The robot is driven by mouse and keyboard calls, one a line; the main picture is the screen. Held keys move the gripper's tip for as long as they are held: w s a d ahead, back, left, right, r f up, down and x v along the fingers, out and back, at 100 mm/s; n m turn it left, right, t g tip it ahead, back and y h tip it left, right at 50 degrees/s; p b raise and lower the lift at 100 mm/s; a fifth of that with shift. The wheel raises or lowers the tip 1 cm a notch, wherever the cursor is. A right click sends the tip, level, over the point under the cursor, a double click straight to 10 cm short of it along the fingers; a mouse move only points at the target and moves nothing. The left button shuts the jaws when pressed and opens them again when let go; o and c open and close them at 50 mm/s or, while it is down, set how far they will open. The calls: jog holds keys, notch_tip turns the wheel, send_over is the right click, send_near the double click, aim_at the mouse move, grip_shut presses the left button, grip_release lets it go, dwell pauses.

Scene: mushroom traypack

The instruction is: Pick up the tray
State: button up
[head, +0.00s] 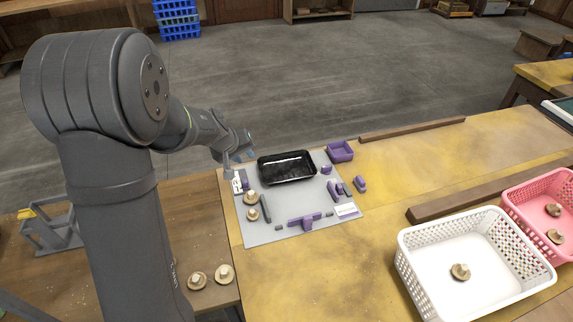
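A black rectangular tray (287,168) lies on the grey mat (270,235) near its far edge. The tray looks empty, with a shiny inside. My gripper (238,165) is at the end of my arm, just left of the tray, over the mat's far left corner. It is small and partly hidden by my wrist, so I cannot tell whether it is open or shut, or whether it touches the tray's rim.
Mushrooms (252,214) lie on the mat's left side, with purple blocks (304,220) around it. A purple box (340,151) stands right of the tray. A white basket (420,262) and a pink basket (527,190) stand at the right. Wooden bars (412,130) lie on the yellow table.

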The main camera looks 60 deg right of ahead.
send_over(260, 180)
jog(key=a, duration=0.2)
jog(key=f, duration=1)
jog(key=shift+s, duration=0.2)
jog(key=shift+w+a+x, duration=0.15)
jog(key=shift+x, duration=1.2)
jog(key=shift+w+a+x, duration=0.1)
jog(key=shift+w+x, duration=0.05)
jog(key=shift+x, duration=1.25)
jog(key=shift+f, duration=0.3)
jog(key=shift+c, duration=0.2)
grip_shut()
jog(key=shift+a, duration=0.1)
